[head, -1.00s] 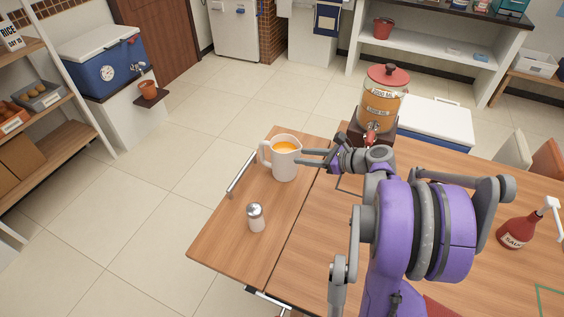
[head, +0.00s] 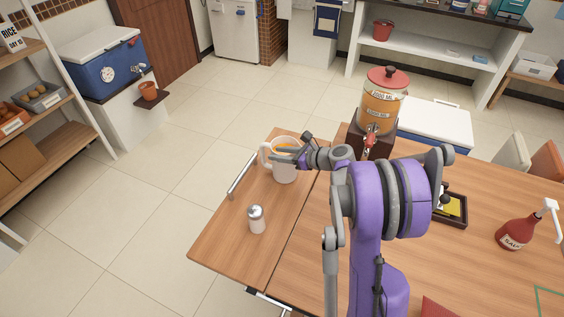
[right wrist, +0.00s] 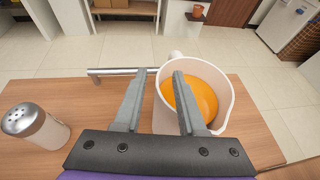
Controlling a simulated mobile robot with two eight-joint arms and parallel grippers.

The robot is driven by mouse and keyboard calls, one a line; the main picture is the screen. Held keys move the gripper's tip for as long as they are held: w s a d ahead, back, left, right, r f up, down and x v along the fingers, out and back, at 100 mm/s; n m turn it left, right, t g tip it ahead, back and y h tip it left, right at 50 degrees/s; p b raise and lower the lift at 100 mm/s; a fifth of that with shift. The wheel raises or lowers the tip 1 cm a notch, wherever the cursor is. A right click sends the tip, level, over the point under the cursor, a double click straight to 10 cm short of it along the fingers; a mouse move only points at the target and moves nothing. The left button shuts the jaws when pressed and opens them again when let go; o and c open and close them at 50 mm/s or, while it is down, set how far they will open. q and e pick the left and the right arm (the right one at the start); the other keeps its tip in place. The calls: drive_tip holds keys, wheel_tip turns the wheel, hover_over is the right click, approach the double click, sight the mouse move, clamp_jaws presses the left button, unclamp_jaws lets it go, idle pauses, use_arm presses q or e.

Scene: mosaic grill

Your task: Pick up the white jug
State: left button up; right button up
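The white jug (head: 284,174) stands upright on the left table section and holds orange liquid. Its handle (head: 264,152) faces left in the head view. My right gripper (head: 286,148) is at the jug's rim, its fingers reaching across the top. In the right wrist view the gripper (right wrist: 160,76) is open with its fingers apart. One finger overlaps the mouth of the jug (right wrist: 222,88) and the other is outside, left of the jug. I cannot tell whether either finger touches the wall. My left gripper is not in view.
A shaker (head: 256,219) stands near the jug and also shows in the right wrist view (right wrist: 35,127). A drink dispenser (head: 382,102) stands behind my right arm. A red sauce bottle (head: 516,231) and a dark tray (head: 459,222) are to the right. A metal bar (head: 241,174) runs along the left table edge.

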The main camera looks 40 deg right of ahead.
drive_tip(key=shift+c, duration=0.3)
drive_tip(key=shift+s, duration=0.1)
clamp_jaws()
idle(0.9)
